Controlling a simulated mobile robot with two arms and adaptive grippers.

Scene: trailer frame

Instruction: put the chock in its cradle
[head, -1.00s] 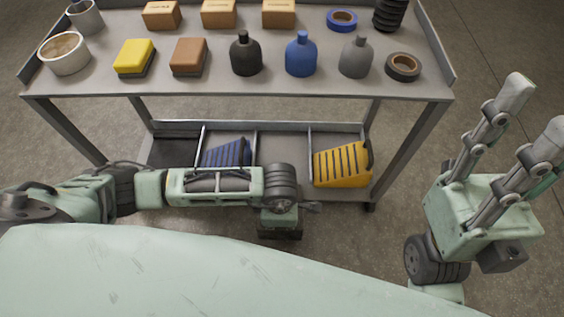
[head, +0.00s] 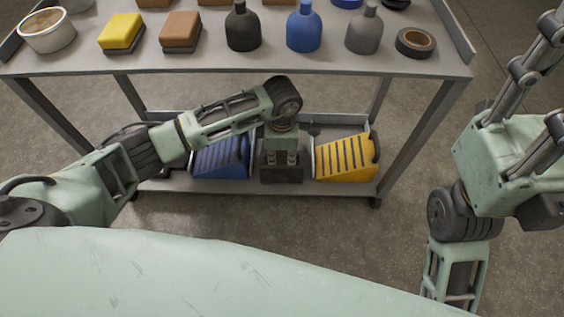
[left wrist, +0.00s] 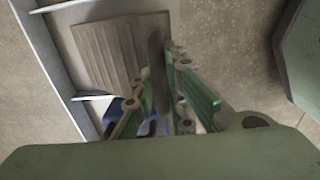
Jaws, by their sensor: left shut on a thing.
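The grey-brown ribbed chock (left wrist: 115,50) hangs by its dark handle (left wrist: 156,65) between the fingers of my left gripper (head: 283,157). In the head view the chock (head: 282,173) shows as a dark block under the gripper, partly hidden by it. It is at the gap between the blue chock (head: 221,158) and the yellow chock (head: 345,158) on the cart's lower shelf. The cradle there is mostly hidden; I cannot tell whether the chock touches its floor.
The cart's top shelf (head: 200,66) overhangs the lower shelf (head: 228,187) and holds bottles, sponges and tape. Dividers (left wrist: 95,97) stand beside the held chock. Cart legs (head: 425,128) flank the opening. The floor in front is clear.

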